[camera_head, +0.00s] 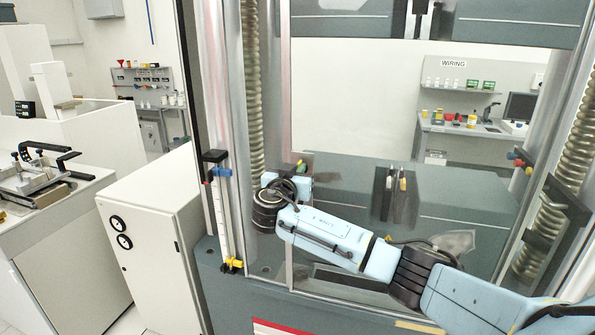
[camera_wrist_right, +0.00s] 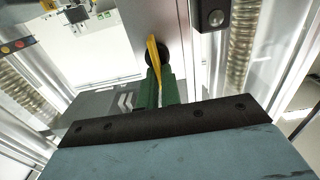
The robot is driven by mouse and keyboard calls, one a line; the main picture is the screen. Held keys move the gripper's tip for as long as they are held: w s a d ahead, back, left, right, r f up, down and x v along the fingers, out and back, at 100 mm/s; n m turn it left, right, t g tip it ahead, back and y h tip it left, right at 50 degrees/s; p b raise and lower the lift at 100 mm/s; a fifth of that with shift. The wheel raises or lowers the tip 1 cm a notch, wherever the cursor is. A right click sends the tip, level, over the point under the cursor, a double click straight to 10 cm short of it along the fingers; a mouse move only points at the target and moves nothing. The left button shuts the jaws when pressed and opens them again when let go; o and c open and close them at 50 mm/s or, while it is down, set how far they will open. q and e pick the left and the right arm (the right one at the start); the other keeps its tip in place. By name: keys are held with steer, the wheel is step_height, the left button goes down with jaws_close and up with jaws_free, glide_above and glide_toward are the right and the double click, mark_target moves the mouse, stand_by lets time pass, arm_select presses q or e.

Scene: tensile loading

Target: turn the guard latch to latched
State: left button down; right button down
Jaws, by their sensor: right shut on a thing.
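The guard latch shows in the right wrist view as a yellow lever (camera_wrist_right: 153,52) on a round black pivot, set on a grey upright. It stands nearly upright in that picture, slightly tilted. My right gripper (camera_wrist_right: 157,88), with green fingers, is shut on the lever's lower part. In the head view my right arm reaches in from the lower right across the machine front, its wrist by the left guard upright (camera_head: 286,110). My left gripper is not in view.
The test machine's ball screws (camera_head: 254,80) stand left and right of its opening. A slim scale post (camera_head: 221,210) with yellow and blue clips is left of my wrist. A white cabinet (camera_head: 150,240) stands further left.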

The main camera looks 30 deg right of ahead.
steer(key=shift+w+a+f+n, duration=0.15)
steer(key=shift+w+f+n, duration=0.1)
steer(key=shift+n, duration=2.7)
steer(key=shift+w+a+f+n, duration=0.1)
steer(key=shift+a+f+n, duration=0.15)
steer(key=shift+n, duration=2.75)
steer(key=shift+w+a+f+n, duration=0.1)
steer(key=shift+w+f+n, duration=0.15)
steer(key=shift+n, duration=2.7)
steer(key=c, duration=1.6)
jaws_free()
steer(key=b+v, duration=0.3)
steer(key=v, duration=1)
steer(key=shift+s+a, duration=0.15)
steer(key=shift+s, duration=0.05)
